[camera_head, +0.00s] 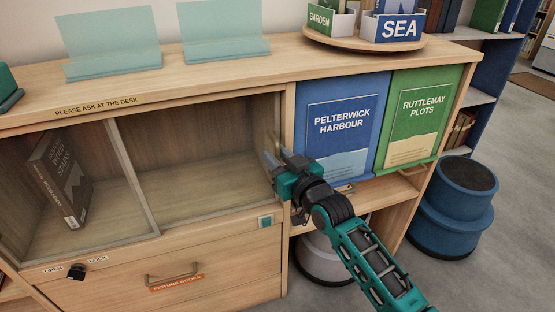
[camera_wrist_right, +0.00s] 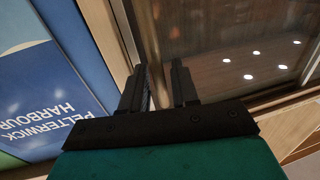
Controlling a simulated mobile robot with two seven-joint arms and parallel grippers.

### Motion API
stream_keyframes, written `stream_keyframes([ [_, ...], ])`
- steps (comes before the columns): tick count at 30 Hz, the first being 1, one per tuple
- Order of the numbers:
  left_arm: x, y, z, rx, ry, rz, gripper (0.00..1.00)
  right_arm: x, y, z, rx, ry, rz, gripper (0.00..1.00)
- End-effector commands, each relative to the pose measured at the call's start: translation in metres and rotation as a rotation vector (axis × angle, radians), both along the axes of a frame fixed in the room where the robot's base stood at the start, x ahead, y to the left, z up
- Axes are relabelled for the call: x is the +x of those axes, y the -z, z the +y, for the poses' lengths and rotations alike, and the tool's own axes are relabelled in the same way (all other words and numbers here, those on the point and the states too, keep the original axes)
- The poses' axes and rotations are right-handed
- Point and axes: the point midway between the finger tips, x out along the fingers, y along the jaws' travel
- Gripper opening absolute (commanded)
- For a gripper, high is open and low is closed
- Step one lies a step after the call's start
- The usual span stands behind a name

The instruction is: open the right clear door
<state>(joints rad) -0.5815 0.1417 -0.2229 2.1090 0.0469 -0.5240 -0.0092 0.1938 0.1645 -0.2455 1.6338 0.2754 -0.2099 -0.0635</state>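The right clear door (camera_head: 200,150) is a glass pane across the cabinet's right bay, whose inside looks empty. In the right wrist view the dark pane (camera_wrist_right: 235,50) carries several bright light reflections. My right gripper (camera_head: 268,160) is at the door's right edge, beside the wooden upright. In the wrist view its two black fingers (camera_wrist_right: 160,85) stand apart, with the pale edge strip of the door behind the gap. I cannot tell whether they touch it. My left gripper is not in view.
A dark book (camera_head: 60,180) stands in the left bay. Below are a black lock knob (camera_head: 76,272) and a drawer handle (camera_head: 172,278). A blue round stool (camera_head: 452,208) is on the floor at right.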

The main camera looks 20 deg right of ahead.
Motion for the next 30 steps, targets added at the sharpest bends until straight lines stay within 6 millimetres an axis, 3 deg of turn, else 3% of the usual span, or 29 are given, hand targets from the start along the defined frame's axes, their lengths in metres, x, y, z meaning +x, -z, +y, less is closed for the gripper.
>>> stream_keyframes([
  [7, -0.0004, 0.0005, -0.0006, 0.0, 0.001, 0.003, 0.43, 0.0005, 0.0, 0.0005, 0.0, 0.0, 0.001, 0.29],
  [17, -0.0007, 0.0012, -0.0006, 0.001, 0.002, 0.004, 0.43, 0.0002, 0.0001, 0.0003, 0.0, 0.0, 0.001, 0.0],
  [30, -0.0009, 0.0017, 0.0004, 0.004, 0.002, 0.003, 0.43, 0.0001, 0.0003, 0.0002, 0.0, 0.0, 0.001, 0.0],
])
